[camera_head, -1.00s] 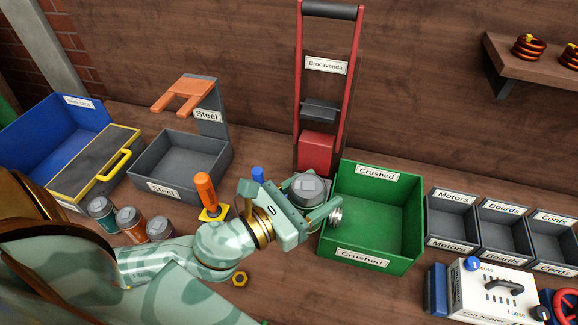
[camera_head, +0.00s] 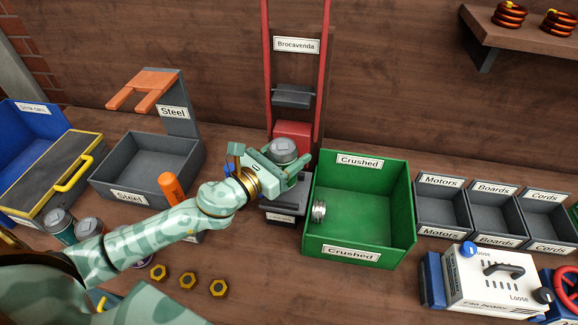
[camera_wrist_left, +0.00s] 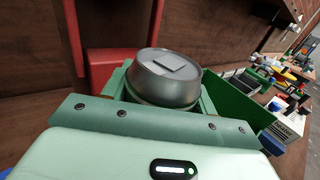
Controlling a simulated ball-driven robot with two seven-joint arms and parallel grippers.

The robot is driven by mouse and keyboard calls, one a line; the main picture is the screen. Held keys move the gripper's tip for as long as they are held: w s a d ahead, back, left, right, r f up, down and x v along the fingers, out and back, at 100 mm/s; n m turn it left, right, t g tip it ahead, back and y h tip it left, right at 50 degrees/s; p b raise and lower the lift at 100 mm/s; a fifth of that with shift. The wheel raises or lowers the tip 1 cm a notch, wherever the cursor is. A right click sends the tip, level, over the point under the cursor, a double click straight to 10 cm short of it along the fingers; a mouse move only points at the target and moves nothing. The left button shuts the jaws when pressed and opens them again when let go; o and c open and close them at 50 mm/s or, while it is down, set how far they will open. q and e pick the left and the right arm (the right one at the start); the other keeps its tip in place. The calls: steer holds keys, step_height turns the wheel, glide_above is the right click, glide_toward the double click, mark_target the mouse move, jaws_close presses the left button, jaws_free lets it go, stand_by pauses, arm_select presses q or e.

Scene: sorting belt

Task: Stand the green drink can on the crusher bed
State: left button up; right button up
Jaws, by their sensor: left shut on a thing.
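My left gripper (camera_head: 286,160) is shut on a drink can (camera_head: 284,148), which stands upright between its fingers. The can's grey lid and tab show; the gripper hides most of its body, so I cannot tell its body colour. The can also shows in the left wrist view (camera_wrist_left: 164,76). The crusher (camera_head: 296,46) has a red frame, a grey crossbar and a red block (camera_head: 293,134) behind the can. Its dark grey base (camera_head: 284,209) shows below the gripper. I cannot tell whether the can touches the bed. My right gripper is not in view.
The green Crushed bin (camera_head: 400,215), holding a flattened can (camera_head: 318,210), stands close right of the gripper. A grey Steel bin (camera_head: 118,180), an orange handle (camera_head: 171,187) and other cans (camera_head: 60,224) are at left. Yellow nuts (camera_head: 188,280) lie in front. A fan heater (camera_head: 492,290) is at right.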

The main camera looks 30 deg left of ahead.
mark_target(288, 164)
arm_select(q)
step_height(288, 164, down, 4)
steer(key=shift+w+r+b, duration=0.1)
steer(key=shift+b, duration=1)
steer(key=shift+r, duration=0.2)
steer(key=shift+f, duration=0.1)
steer(key=o, duration=0.9)
steer(key=shift+o, duration=0.2)
